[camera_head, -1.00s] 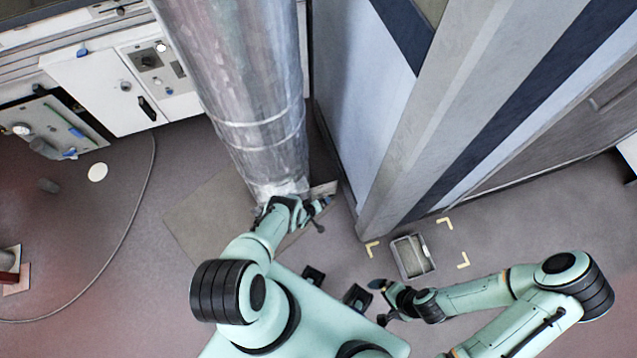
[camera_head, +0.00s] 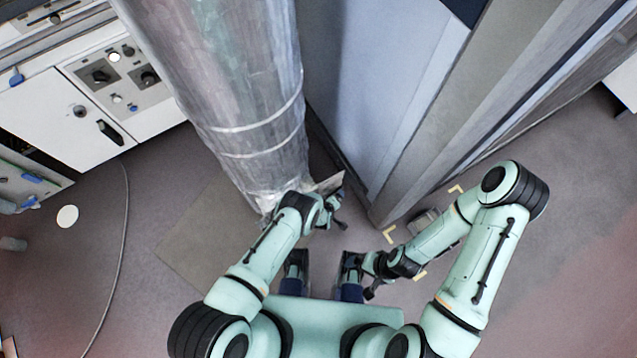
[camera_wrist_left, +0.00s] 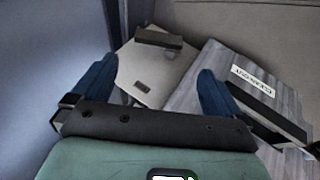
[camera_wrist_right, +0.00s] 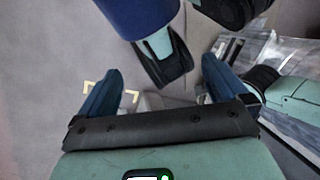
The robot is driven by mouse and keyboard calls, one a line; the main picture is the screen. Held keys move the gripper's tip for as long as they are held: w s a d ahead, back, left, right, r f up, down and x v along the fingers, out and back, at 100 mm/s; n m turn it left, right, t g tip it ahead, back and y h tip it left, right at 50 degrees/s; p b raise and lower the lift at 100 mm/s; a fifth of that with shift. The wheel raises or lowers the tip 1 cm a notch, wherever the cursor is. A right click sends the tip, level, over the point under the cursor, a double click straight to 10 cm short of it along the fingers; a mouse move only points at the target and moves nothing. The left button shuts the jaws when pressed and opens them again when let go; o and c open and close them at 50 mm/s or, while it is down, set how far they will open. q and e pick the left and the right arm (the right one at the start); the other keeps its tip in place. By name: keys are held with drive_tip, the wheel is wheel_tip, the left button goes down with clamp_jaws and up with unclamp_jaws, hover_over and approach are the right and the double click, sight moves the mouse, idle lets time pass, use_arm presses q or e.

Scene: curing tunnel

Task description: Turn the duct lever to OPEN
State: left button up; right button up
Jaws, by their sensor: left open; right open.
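The silver duct (camera_head: 235,90) stands upright in front of me. A light plate (camera_head: 328,183) sticks out at its lower end. In the left wrist view the plate (camera_wrist_left: 148,72) carries a dark bar (camera_wrist_left: 158,38), which may be the lever. The duct there (camera_wrist_left: 205,82) bears a white label reading CLEANOUT. I cannot read any OPEN mark. My left gripper (camera_head: 335,214) is open beside the duct's lower end; its fingers (camera_wrist_left: 155,88) frame the plate, with nothing held. My right gripper (camera_head: 368,278) is open and empty, low in front of my body; it also shows in its wrist view (camera_wrist_right: 158,90).
A grey tray (camera_head: 422,222) on the floor is partly hidden by my right arm, among yellow corner marks (camera_head: 389,234). A tall panelled housing (camera_head: 385,90) rises right of the duct. A white control cabinet (camera_head: 75,112) stands left.

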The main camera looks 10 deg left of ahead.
sight(335, 193)
use_arm(q)
drive_tip(key=b+x, duration=1)
drive_tip(key=x, duration=0.3)
drive_tip(key=shift+b, duration=0.35)
drive_tip(key=shift+w+d+f, duration=0.1)
drive_tip(key=shift+w, duration=0.05)
use_arm(e)
drive_tip(key=w+d+f+t+h, duration=0.1)
drive_tip(key=w+d+f+t, duration=0.2)
drive_tip(key=w+f, duration=0.8)
drive_tip(key=shift+w+d+f+m+t+h, duration=0.15)
drive_tip(key=shift+d+f+m+t+h, duration=0.2)
drive_tip(key=shift+d+f, duration=0.3)
